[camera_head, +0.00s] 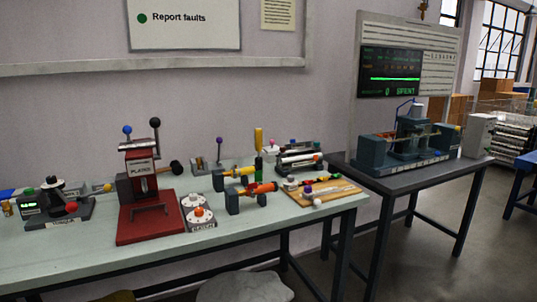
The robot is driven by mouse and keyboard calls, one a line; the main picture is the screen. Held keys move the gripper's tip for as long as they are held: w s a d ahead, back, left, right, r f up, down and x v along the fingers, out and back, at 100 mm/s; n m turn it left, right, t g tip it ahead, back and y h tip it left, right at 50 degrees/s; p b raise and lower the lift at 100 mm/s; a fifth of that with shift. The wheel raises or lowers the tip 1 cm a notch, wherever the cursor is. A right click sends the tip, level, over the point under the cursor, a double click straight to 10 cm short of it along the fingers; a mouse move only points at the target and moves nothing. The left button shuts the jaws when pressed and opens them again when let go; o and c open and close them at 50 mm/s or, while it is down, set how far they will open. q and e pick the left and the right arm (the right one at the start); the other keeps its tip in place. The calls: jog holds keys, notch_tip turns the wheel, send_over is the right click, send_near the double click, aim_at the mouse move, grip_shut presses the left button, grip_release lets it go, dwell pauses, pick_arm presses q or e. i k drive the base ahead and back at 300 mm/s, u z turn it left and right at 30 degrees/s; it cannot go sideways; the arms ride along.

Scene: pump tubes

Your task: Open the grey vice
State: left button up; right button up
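I cannot tell for certain which fixture is the grey vice. A small grey fixture (207,162) with an upright purple-knobbed lever stands at the back of the pale green bench, against the wall. In front of it, to its right, are two blue-grey clamp-like blocks, one with a yellow piece (240,172) and one with an orange piece (259,188) lying across it. Whether any jaws are open or closed is too small to tell. Neither of my grippers shows in the head view.
The pale green bench (60,260) also bears a red press (150,225), a black tester (60,210), a grey unit with two round dials (198,212) and a wooden board (345,190) with small parts. A dark table (440,170) with a blue-grey machine (375,155) stands right. The bench's front strip is clear.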

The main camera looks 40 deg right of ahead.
aim_at(219, 140)
jog(key=z, duration=0.35)
jog(key=k, duration=1.35)
jog(key=i, duration=0.5)
jog(key=z, duration=0.95)
jog(key=i, duration=0.8)
jog(key=u, duration=0.55)
jog(key=i, duration=0.65)
jog(key=u, duration=0.7)
